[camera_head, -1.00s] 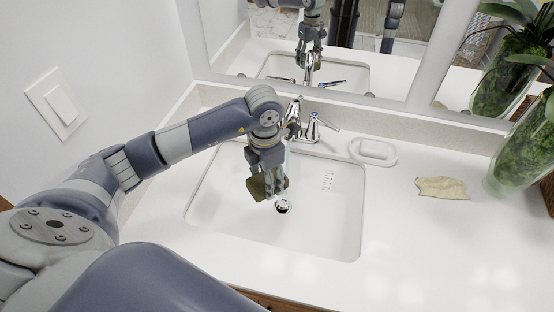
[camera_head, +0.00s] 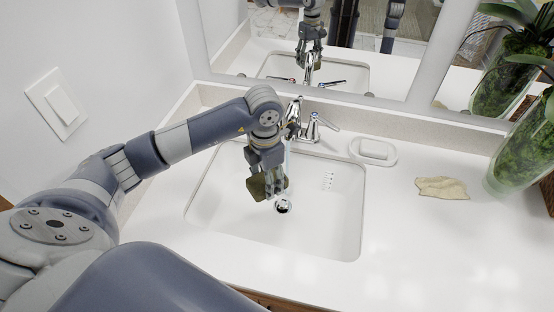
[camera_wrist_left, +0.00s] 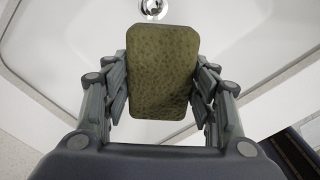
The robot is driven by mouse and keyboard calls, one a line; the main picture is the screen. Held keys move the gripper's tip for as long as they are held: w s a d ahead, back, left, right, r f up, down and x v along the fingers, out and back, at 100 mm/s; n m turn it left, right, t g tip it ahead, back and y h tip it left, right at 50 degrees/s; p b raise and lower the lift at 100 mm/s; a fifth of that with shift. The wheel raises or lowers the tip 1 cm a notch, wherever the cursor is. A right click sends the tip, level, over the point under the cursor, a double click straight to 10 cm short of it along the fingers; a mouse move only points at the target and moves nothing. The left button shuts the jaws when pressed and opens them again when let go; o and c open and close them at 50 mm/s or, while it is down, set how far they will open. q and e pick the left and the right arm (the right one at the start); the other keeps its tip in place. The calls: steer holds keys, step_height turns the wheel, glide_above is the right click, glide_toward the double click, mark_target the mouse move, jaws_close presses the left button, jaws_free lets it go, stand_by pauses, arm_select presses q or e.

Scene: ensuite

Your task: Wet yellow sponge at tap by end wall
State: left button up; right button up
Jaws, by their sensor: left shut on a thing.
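The sponge (camera_head: 257,187) looks dark olive yellow and pitted. My left gripper (camera_head: 267,186) is shut on it, with its fingers on both sides, and holds it above the sink basin (camera_head: 325,215). In the left wrist view the sponge (camera_wrist_left: 152,72) sits between the two fingers. The chrome tap (camera_head: 312,127) stands at the back edge of the sink, partly hidden by my left wrist. A faint pale streak, like running water, drops beside the gripper toward the drain (camera_head: 283,206). I cannot tell whether it touches the sponge. My right gripper is not in view.
A soap dish (camera_head: 374,151) with a white bar stands right of the tap. A crumpled beige cloth (camera_head: 442,188) lies further right, near a glass vase (camera_head: 520,155) with a plant. A mirror (camera_head: 385,75) closes off the back. The front right counter is clear.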

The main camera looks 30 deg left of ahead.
mark_target(258, 193)
arm_select(q)
steer(key=s+r+p, duration=0.2)
steer(key=s+r, duration=0.1)
steer(key=s, duration=0.1)
steer(key=shift+r, duration=0.2)
steer(key=shift+s+d+r+p, duration=0.1)
steer(key=shift+s+r+p, duration=0.2)
steer(key=shift+s+p, duration=0.15)
stand_by(0.4)
steer(key=s+d+r+m+b, duration=0.1)
steer(key=s+d+r+m, duration=0.1)
steer(key=m, duration=1.3)
steer(key=s+d+r+m+b, duration=0.1)
steer(key=d+r+m, duration=0.3)
steer(key=m, duration=1.1)
steer(key=shift+s+d+r+b, duration=0.35)
steer(key=shift+s+r+b, duration=0.05)
steer(key=shift+r+b, duration=0.1)
